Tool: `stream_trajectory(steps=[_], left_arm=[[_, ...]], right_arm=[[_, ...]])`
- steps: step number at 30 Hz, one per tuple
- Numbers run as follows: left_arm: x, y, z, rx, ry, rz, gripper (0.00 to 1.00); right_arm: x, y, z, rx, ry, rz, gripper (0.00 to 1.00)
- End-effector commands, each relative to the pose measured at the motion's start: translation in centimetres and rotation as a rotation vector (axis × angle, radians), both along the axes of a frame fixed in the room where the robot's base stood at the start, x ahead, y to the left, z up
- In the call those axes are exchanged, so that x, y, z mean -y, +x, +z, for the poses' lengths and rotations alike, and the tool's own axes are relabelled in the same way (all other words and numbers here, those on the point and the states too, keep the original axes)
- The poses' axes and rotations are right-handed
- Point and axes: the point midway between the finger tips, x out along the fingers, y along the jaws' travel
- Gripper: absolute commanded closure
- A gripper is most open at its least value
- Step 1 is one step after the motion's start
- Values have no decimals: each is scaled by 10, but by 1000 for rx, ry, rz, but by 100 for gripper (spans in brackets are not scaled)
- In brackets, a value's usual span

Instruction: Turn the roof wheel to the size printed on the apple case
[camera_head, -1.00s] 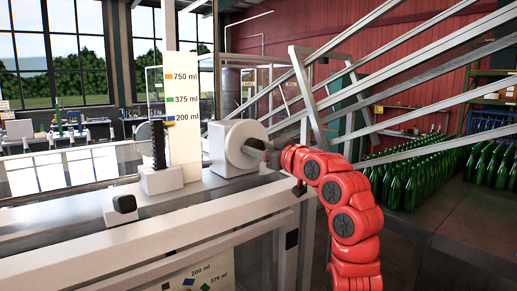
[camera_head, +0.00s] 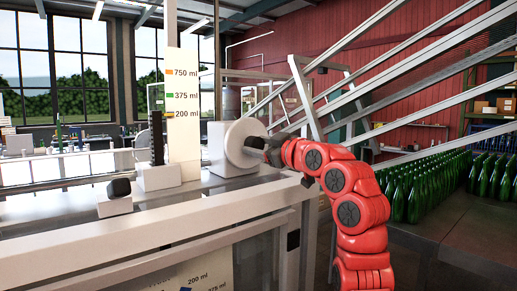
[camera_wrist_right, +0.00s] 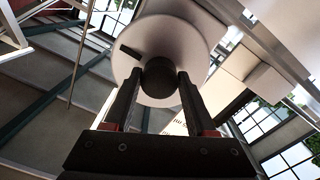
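The roof wheel (camera_head: 240,146) is a pale disc on a white housing, right of the size scale. In the right wrist view, the wheel (camera_wrist_right: 190,40) fills the upper middle, with a dark round hub (camera_wrist_right: 158,77) and a dark mark at its left. My right gripper (camera_head: 266,150) is at the hub. In the wrist view, the fingers of the right gripper (camera_wrist_right: 159,85) stand apart on either side of the hub; firm contact is unclear. The upright scale (camera_head: 183,60) lists 750 ml, 375 ml and 200 ml. The apple case is not identifiable. My left gripper is not in view.
A dark toothed post (camera_head: 157,140) stands before the scale. A small black-topped block (camera_head: 117,195) sits on the machine top. A lower panel (camera_head: 205,265) shows size labels. Slanted pale rails (camera_head: 400,75) cross the right side. Many green bottles (camera_head: 415,190) stand at right.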

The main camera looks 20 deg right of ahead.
Motion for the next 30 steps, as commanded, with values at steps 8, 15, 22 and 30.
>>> stream_trajectory(steps=[8, 15, 22, 30], left_arm=[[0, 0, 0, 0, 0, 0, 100], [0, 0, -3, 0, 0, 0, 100], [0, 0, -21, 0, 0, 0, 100], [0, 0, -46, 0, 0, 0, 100]], right_arm=[[0, 0, 0, 1, 1, 0, 16], [2, -4, 0, 2, 2, -1, 16], [16, -42, -3, 7, 0, -5, 16], [40, -111, -5, 3, -3, -7, 16]])
